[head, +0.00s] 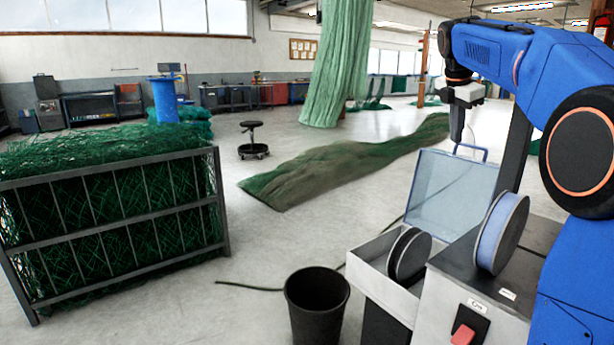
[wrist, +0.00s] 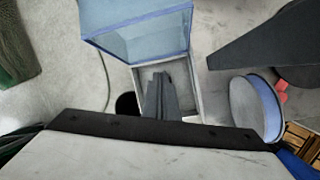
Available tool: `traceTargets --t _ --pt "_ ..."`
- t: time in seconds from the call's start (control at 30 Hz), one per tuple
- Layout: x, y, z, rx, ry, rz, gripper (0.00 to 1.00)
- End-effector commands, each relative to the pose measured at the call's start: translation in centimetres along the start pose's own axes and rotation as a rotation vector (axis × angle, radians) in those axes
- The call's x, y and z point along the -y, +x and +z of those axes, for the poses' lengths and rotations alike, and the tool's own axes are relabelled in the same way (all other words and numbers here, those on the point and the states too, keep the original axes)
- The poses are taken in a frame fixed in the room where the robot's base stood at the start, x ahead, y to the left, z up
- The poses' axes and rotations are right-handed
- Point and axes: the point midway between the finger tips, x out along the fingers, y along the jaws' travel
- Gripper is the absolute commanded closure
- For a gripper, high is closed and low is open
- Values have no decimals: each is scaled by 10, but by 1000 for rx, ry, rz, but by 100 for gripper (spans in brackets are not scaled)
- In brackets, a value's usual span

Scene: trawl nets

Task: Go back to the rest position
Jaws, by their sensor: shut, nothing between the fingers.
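My gripper (head: 457,136) hangs from my blue arm at the upper right of the head view, pointing down. It is in the air above the open clear-blue lid (head: 445,190) and apart from it. The dark fingers (wrist: 160,78) show in the centre of the wrist view, closed together with nothing held. Behind them lie the pale tray (wrist: 193,90) and the lid (wrist: 140,35). The fingers hide part of the tray.
A box with a red switch (head: 463,334) carries a blue-rimmed spool (head: 500,235). A black spool (head: 409,256) sits in the tray. A black bin (head: 317,300) stands left. A net-filled cage (head: 100,227) is farther left. A net (head: 340,165) lies on the floor; open floor surrounds it.

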Motion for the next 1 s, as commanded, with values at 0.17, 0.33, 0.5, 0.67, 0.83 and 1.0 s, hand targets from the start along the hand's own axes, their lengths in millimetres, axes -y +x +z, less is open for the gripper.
traceTargets --t 0.17,0.33,0.5,0.67,0.83,1.0 --pt "36 -6 -28 -20 168 22 100" --pt "71 -7 -54 -43 333 37 100" --pt "108 -5 -81 -69 497 50 100" --pt "145 1 -107 -97 655 55 100" --pt "185 11 -135 -127 823 59 100" --pt "226 25 -163 -160 992 55 100"
